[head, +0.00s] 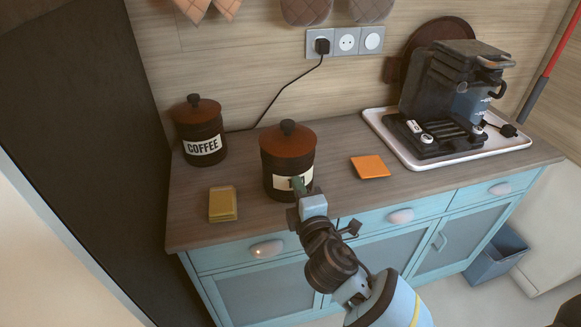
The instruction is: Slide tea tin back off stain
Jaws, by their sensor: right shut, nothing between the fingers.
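The tea tin (286,152) stands upright on the wooden counter, near its front edge. It is dark, with a reddish-brown lid, a black knob and a pale label partly covered by my gripper. My right gripper (298,186) is shut and empty at the front of the tin, level with the label. It appears to touch the tin or sit very close to it; I cannot tell which. No stain shows on the visible counter around the tin. My left gripper is out of view.
A coffee tin (200,130) stands at the back left. A yellow block-like item (223,204) lies left of the tea tin, and an orange square (370,166) lies right. A coffee machine (448,95) stands on a white tray (390,150). A black cord (270,104) runs behind the tea tin.

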